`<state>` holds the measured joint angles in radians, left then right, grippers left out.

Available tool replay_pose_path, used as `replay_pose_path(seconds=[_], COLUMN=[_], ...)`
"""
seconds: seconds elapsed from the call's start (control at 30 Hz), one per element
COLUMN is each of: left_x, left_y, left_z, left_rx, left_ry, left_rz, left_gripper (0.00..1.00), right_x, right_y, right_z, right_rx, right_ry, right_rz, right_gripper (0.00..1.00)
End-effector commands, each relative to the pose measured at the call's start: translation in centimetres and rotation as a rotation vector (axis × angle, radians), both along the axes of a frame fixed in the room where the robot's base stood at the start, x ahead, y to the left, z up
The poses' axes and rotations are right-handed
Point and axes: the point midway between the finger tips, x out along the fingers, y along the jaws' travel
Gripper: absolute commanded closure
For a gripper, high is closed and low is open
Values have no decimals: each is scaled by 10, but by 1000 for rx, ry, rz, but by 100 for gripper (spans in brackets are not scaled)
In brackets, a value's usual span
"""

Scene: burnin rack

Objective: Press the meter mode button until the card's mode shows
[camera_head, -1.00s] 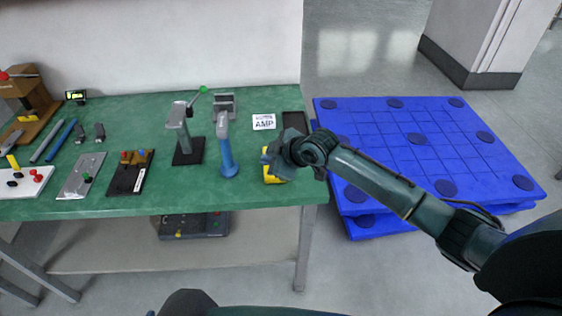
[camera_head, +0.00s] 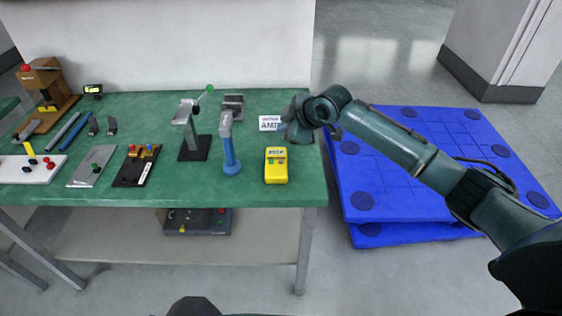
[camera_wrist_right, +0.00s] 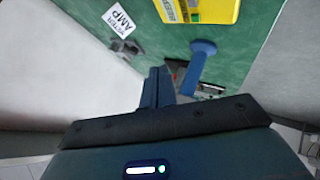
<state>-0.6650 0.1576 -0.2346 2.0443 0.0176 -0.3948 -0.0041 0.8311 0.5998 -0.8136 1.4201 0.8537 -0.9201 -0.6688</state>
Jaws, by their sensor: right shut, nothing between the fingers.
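The yellow meter (camera_head: 276,170) lies on the green table near its right front corner, with a small display and a green button (camera_head: 276,162) on its face. It also shows at the top of the right wrist view (camera_wrist_right: 205,8). The white card (camera_head: 270,123) with "AMP" on it is behind the meter, partly covered by my right gripper. The card is also in the right wrist view (camera_wrist_right: 119,19). My right gripper (camera_head: 286,128) is shut and empty, raised above the table behind the meter and apart from it. My left gripper is not in view.
A blue-handled tool (camera_head: 230,155) stands left of the meter, and a grey press with a green knob (camera_head: 193,130) beyond it. Several fixtures fill the table's left side. Blue pallets (camera_head: 400,190) lie on the floor to the right. A dark device (camera_head: 197,222) sits on the lower shelf.

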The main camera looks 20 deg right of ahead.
Motion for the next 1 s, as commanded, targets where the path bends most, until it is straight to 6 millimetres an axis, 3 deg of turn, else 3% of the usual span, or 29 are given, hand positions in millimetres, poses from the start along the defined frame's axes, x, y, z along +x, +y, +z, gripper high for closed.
replay_pose_path(seconds=[0.1, 0.43, 0.7, 1.0], left_x=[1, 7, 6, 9], left_y=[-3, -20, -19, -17], left_z=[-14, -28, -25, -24], left_rx=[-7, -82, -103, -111], left_ry=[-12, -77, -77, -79], left_rz=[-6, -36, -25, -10], left_gripper=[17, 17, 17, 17], right_x=[0, 0, 0, 0], right_y=[0, 0, 0, 0], right_z=[-19, -65, -82, -84], right_rx=[0, 1, 0, 0], right_ry=[1, -1, 0, 0], right_rz=[1, 0, 0, 0], right_gripper=[100, 100, 100, 100])
